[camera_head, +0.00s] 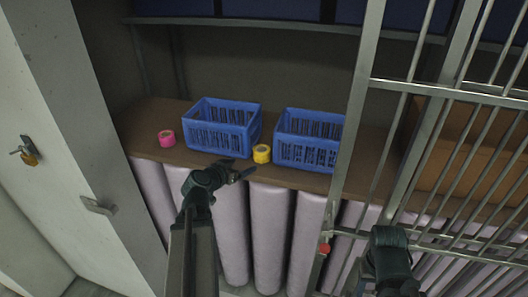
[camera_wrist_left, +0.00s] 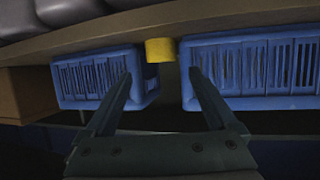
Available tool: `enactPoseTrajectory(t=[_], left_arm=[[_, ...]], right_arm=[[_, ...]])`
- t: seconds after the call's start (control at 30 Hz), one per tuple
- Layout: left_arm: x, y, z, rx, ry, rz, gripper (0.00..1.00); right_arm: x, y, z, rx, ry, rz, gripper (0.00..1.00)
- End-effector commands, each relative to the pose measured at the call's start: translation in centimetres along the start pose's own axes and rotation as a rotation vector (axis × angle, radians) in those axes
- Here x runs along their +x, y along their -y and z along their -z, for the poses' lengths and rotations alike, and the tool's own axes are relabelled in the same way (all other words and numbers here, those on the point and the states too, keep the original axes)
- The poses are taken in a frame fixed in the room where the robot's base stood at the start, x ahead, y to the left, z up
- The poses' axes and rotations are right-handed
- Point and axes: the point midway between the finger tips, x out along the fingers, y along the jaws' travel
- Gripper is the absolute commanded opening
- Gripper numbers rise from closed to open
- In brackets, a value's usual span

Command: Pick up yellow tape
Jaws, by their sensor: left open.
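The yellow tape (camera_head: 262,153) is a short roll on the brown shelf, near its front edge, between two blue baskets. It also shows in the left wrist view (camera_wrist_left: 160,50), top centre, beyond the fingertips and between them. My left gripper (camera_head: 243,172) is open and empty, in front of the shelf, a little left of the tape and apart from it. In the left wrist view its two fingers (camera_wrist_left: 160,74) are spread wide. Part of my right arm shows at the bottom right of the head view; its fingers cannot be seen.
The left blue basket (camera_head: 221,128) and right blue basket (camera_head: 307,139) flank the tape closely. A pink tape roll (camera_head: 167,139) sits at the left on the shelf (camera_head: 150,118). Pale rolls (camera_head: 268,230) stand below. A barred metal gate (camera_head: 352,130) stands on the right.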

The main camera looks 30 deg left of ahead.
Motion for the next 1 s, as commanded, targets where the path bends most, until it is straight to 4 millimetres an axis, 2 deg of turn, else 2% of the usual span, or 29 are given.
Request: enactPoseTrajectory(t=[0.43, 0.6, 0.87, 1.0], left_arm=[[7.4, 0.1, -0.2, 0.001, 0.001, -0.002, 0.91], [8.5, 0.0, -0.1, 0.0, 0.0, -0.001, 0.91], [8.9, 0.0, -0.1, 0.0, 0.001, -0.001, 0.91], [10.4, 0.1, -0.3, 0.001, 0.001, -0.002, 0.91]], right_arm=[[3.0, 0.3, 0.2, -0.006, 0.0, -0.001, 0.5], [3.3, 0.3, 0.2, -0.008, 0.0, -0.001, 0.5], [3.5, 0.3, 0.2, -0.008, 0.0, -0.001, 0.5], [4.2, 0.4, 0.2, -0.009, 0.0, -0.002, 0.5]])
